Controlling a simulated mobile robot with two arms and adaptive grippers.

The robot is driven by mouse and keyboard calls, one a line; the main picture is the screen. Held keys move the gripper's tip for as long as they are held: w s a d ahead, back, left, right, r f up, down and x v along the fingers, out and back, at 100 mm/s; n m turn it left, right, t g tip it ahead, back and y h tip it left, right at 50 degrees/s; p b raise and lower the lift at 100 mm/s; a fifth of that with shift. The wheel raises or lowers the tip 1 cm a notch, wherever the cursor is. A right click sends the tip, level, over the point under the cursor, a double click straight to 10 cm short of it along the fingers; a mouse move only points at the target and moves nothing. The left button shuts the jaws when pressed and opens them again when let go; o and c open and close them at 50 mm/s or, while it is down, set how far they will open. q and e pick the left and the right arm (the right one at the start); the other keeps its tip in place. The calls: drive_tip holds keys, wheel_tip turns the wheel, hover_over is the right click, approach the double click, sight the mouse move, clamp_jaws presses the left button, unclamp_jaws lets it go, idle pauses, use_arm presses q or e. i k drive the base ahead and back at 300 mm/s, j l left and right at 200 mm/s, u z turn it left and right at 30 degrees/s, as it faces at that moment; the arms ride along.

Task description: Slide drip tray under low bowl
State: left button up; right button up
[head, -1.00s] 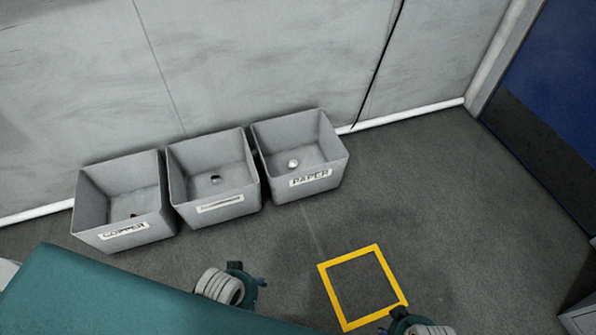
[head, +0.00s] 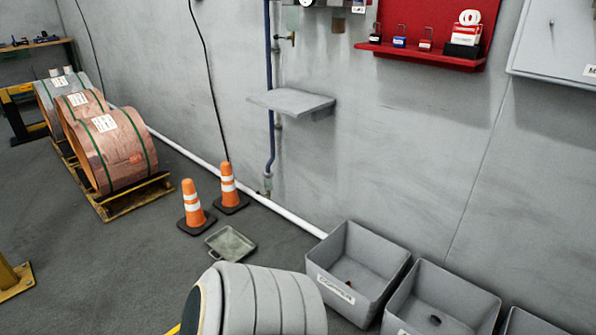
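A shallow, square, grey-green drip tray (head: 231,244) lies flat on the floor in the head view, in front of two traffic cones and apart from the wall. No bowl is clearly recognisable. A grey wedge-shaped ledge (head: 291,103) juts from the wall beside a blue pipe; I cannot tell whether it is a bowl. The floor below it is clear near the pipe's foot. Neither of my grippers shows. A grey ribbed part of my arm fills the bottom centre and hides the floor behind it.
Orange cones (head: 192,208) (head: 229,188) stand between the tray and the wall. The blue pipe (head: 269,130) runs down the wall. Grey bins (head: 357,272) line the wall at right. Copper coils (head: 108,152) sit on a pallet at left. Open floor lies left of the tray.

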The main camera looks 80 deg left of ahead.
sight(232, 246)
drive_tip(key=u, duration=3)
